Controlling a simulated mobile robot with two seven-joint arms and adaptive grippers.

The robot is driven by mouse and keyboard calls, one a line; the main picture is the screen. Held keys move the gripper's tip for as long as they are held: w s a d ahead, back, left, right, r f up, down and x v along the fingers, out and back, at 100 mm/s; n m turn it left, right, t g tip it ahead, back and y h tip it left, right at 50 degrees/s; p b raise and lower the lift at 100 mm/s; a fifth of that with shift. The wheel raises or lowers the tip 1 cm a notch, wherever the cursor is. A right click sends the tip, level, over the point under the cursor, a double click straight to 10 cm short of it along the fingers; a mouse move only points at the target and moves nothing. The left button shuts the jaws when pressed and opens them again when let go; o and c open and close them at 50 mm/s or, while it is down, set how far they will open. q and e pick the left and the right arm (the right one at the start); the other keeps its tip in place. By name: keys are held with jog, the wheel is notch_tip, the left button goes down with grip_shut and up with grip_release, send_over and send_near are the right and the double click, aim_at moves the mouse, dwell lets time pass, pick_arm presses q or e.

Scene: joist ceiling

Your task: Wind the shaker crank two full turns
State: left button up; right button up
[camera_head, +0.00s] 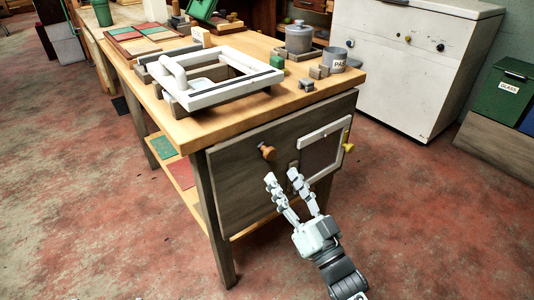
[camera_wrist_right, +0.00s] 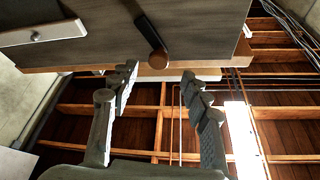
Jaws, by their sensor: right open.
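A brown wooden knob (camera_head: 267,153) sticks out from the dark front panel (camera_head: 235,178) of the workbench. In the right wrist view, the crank's dark arm (camera_wrist_right: 146,28) ends in this rounded brown knob (camera_wrist_right: 158,59). A white rectangular frame (camera_head: 215,88), with a roller-like bar, lies on the bench top. My right gripper (camera_head: 281,176) is open and empty, just below and in front of the knob. In the right wrist view, the knob shows between and beyond my right gripper's spread fingertips (camera_wrist_right: 158,75), apart from them. My left gripper is out of view.
A white-edged panel (camera_head: 322,150) with a yellow knob (camera_head: 347,147) is right of the crank. The wooden bench top (camera_head: 345,82) holds a grey pot (camera_head: 299,38), a labelled cup (camera_head: 334,60) and small blocks. Red floor (camera_head: 430,220) is clear at right.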

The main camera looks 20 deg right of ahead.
aim_at(270, 158)
jog(key=x, duration=0.6)
jog(key=shift+w+r, duration=0.2)
jog(key=shift+w, duration=0.05)
jog(key=shift+w+a+r, duration=0.1)
jog(key=shift+w+r, duration=0.05)
jog(key=shift+w, duration=0.35)
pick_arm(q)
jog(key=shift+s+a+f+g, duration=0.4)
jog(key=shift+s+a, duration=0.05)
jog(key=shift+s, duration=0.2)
pick_arm(e)
grip_shut()
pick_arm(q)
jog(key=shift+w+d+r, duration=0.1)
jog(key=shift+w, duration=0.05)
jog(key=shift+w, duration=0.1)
pick_arm(e)
jog(key=shift+a+n+y, duration=0.1)
jog(key=shift+n+y, duration=0.3)
